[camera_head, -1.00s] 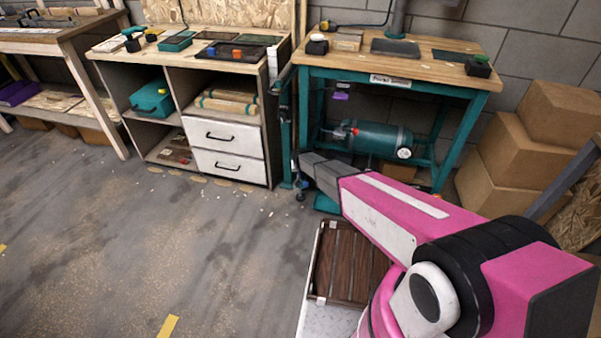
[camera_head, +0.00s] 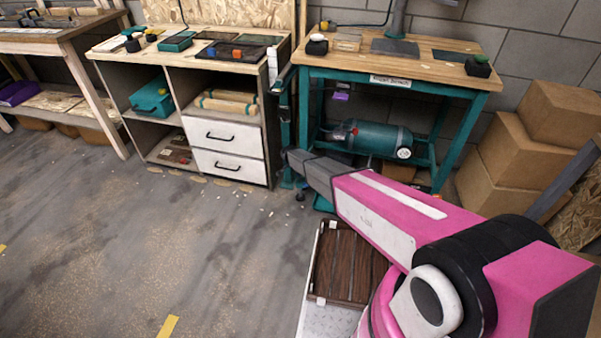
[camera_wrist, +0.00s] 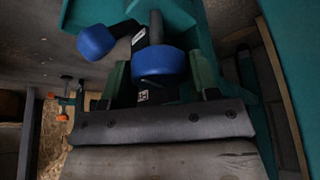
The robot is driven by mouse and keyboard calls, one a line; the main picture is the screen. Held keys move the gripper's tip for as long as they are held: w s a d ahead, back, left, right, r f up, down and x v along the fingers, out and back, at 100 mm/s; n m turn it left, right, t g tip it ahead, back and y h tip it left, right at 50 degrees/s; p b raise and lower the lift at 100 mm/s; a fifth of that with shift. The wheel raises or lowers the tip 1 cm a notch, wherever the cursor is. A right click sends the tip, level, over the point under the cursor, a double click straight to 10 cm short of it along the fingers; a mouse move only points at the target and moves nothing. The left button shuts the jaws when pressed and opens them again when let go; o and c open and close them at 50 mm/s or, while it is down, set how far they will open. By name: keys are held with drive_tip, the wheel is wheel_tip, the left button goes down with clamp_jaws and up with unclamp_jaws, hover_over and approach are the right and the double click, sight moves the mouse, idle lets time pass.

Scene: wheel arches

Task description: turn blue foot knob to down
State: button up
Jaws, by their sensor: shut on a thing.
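In the wrist view a round blue knob (camera_wrist: 159,64) sits at the middle, on a dark stem in front of a teal frame. I take it as the blue foot knob. My gripper (camera_wrist: 161,76) has one finger on each side of it and is shut on it. A second blue knob (camera_wrist: 96,42) on a dark arm stands just left of it, outside the fingers. In the head view my arm's end reaches the teal post between the cabinet and the workbench; the fingers and the blue knob are hidden there.
The workbench (camera_head: 440,88) with a teal compressor (camera_head: 375,138) under it stands right of the post. The cabinet with white drawers (camera_head: 228,168) stands to the left. Cardboard boxes (camera_head: 505,150) are stacked at right. The floor (camera_head: 130,250) at left is open.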

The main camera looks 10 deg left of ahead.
drive_tip(key=m+g, duration=0.1)
drive_tip(key=m, duration=0.2)
drive_tip(key=m+g+h, duration=0.1)
drive_tip(key=m, duration=0.2)
drive_tip(key=shift+m, duration=0.3)
idle(0.4)
drive_tip(key=o, duration=0.6)
drive_tip(key=v, duration=1)
drive_tip(key=shift+a+r, duration=0.3)
drive_tip(key=shift+o, duration=0.3)
